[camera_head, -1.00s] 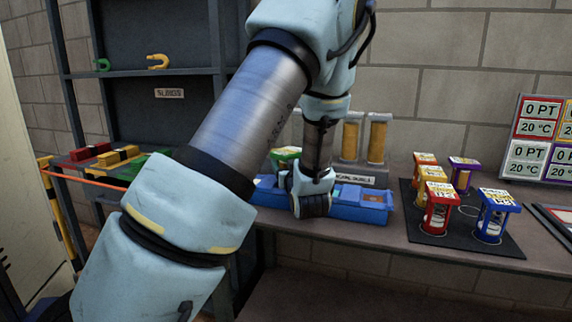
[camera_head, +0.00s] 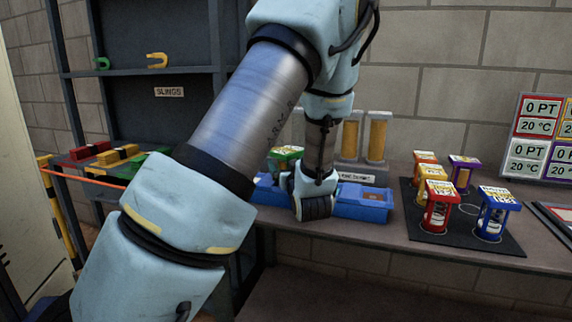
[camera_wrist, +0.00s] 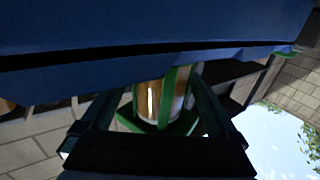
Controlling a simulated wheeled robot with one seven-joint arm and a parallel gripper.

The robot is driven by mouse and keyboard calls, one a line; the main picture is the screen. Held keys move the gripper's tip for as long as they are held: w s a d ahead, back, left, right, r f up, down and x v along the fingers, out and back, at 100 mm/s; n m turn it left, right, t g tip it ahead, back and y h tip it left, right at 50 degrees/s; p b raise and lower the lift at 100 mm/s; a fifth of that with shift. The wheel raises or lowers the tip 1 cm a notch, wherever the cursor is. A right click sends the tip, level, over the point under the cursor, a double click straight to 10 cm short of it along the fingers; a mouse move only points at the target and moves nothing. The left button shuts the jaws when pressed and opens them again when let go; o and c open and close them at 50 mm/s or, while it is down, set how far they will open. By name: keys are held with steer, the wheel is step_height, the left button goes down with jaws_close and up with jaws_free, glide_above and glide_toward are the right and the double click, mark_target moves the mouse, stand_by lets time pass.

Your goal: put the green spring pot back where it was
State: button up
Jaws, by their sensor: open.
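The green spring pot (camera_head: 285,156) stands in the blue tray area on the bench, partly hidden behind my wrist in the head view. In the wrist view the green-framed pot (camera_wrist: 172,98), with a pale tan body, shows between the two fingers of my gripper (camera_wrist: 155,95). The fingers are open, one on each side of it; whether they touch it I cannot tell. In the head view my fingers are hidden by the wrist. A dark mat (camera_head: 482,246) at the right has an empty pale ring (camera_head: 468,210) among the other pots.
Red (camera_head: 439,207), blue (camera_head: 494,213), yellow (camera_head: 431,183), orange (camera_head: 425,162) and purple (camera_head: 462,172) pots stand on the mat. The long blue tray (camera_head: 362,205) lies along the bench (camera_head: 400,240). Tall tan cylinders (camera_head: 376,138) stand behind. Sign boards are at right.

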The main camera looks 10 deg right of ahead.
steer(key=s, duration=0.3)
steer(key=s+b, duration=0.1)
steer(key=s, duration=0.5)
steer(key=shift+d+f+b, duration=0.1)
steer(key=shift+d+b, duration=0.25)
steer(key=shift+b, duration=0.05)
steer(key=shift+o, duration=0.4)
steer(key=shift+s+f, duration=0.1)
steer(key=shift+f+b, duration=0.15)
steer(key=shift+b, duration=0.85)
steer(key=shift+s+b, duration=0.1)
steer(key=shift+b, duration=0.55)
steer(key=w, duration=0.3)
steer(key=w+p, duration=0.1)
steer(key=w, duration=0.3)
steer(key=w+r, duration=0.1)
steer(key=w, duration=0.2)
steer(key=shift+w+a+p, duration=0.35)
steer(key=shift+w+a, duration=0.05)
